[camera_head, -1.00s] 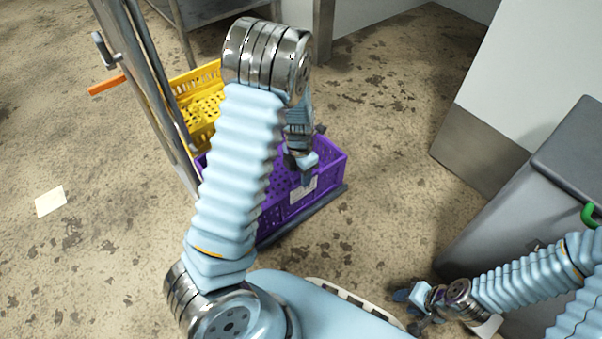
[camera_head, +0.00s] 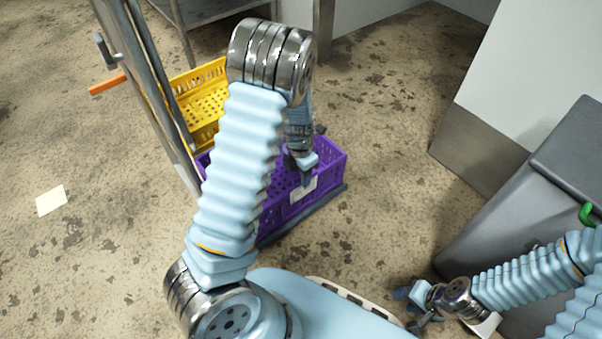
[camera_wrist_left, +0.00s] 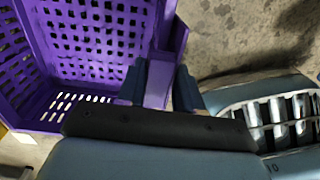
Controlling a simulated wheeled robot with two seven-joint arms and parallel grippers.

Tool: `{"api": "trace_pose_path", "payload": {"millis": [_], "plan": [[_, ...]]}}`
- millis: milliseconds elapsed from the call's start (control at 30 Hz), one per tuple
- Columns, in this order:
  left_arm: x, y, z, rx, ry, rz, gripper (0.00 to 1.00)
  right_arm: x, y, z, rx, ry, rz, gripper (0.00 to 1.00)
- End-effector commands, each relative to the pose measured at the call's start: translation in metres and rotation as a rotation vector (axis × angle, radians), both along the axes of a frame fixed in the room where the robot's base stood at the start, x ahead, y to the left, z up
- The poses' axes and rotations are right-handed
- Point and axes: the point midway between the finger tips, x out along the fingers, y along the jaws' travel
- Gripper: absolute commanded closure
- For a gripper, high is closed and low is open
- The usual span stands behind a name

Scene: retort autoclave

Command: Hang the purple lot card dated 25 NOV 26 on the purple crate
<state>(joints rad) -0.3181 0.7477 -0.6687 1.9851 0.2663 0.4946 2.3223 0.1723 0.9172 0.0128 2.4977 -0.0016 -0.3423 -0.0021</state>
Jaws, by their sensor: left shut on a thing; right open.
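The purple crate (camera_head: 325,172) stands on a low dark base on the floor, partly hidden behind my left arm. My left gripper (camera_head: 304,176) is at its near wall. A pale card (camera_head: 303,191) shows just below the fingertips, against that wall; its print is too small to read. In the left wrist view the left gripper (camera_wrist_left: 160,82) is shut on a lavender piece (camera_wrist_left: 157,88), probably the card, beside the rim of the crate (camera_wrist_left: 100,72). I cannot tell whether it is hooked on the rim. My right gripper (camera_head: 414,306) is open at the lower right.
A yellow crate (camera_head: 205,103) stands behind the purple one. A metal upright frame (camera_head: 150,90) with an orange bar (camera_head: 107,84) is at the left. A white sheet (camera_head: 51,200) lies on the floor. A grey cabinet (camera_head: 520,210) stands at the right. Floor right of the crates is clear.

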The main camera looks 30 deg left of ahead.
Motion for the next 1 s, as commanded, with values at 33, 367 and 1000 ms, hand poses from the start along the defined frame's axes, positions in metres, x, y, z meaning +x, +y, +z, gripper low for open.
{"api": "trace_pose_path", "payload": {"millis": [33, 367, 1000], "plan": [[0.0, 0.0, -0.002, 0.0, 0.0, 0.0, 0.74, 0.0, 0.0, -0.001, 0.0, 0.0, 0.0, 0.57], [0.0, 0.0, -0.008, 0.0, 0.0, 0.0, 0.74, 0.0, 0.0, -0.004, 0.0, 0.0, 0.0, 0.57], [0.0, 0.0, -0.021, 0.0, -0.001, 0.0, 0.74, 0.0, 0.0, -0.01, 0.0, 0.0, 0.0, 0.57]]}}
